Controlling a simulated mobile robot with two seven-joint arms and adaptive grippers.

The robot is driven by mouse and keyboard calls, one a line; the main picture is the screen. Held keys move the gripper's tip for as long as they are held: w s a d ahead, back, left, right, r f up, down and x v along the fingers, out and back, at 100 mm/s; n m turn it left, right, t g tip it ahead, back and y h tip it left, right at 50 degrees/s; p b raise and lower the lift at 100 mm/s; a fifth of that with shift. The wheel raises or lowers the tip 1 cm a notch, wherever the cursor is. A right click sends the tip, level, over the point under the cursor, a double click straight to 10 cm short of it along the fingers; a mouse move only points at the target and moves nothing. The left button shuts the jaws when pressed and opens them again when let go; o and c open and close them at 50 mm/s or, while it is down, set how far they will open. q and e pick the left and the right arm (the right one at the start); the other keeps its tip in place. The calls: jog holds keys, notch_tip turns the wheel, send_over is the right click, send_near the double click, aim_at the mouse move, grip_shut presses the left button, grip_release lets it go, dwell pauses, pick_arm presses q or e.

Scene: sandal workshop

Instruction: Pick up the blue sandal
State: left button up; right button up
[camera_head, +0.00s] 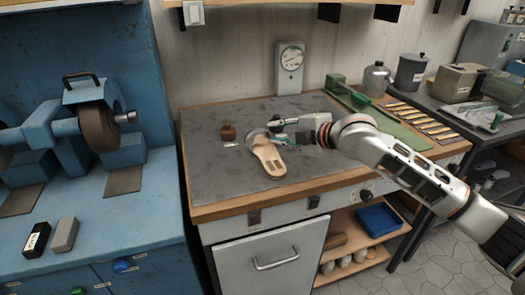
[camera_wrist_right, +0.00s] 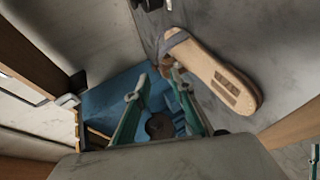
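The sandal (camera_head: 268,160) lies on the grey top of the workbench (camera_head: 215,180), its beige sole showing and a grey-blue strap at its far end. My right gripper (camera_head: 278,136) is at the strap end, its arm coming in from the right. In the right wrist view, the sandal (camera_wrist_right: 222,78) lies right of the open fingers (camera_wrist_right: 160,85), with its strap end close to the right fingertip. Nothing is between the fingers. I cannot tell whether that fingertip touches the strap. My left gripper is not in view.
A small brown jar (camera_head: 228,132) stands left of the sandal. A dial gauge (camera_head: 290,66) stands at the back. A blue grinding machine (camera_head: 95,115) stands left. The bench's front left is clear.

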jog(key=b, duration=0.1)
send_over(265, 145)
jog(key=s, duration=0.2)
jog(key=f, duration=0.2)
jog(key=shift+a+f, duration=0.3)
grip_shut()
jog(key=shift+r, duration=0.1)
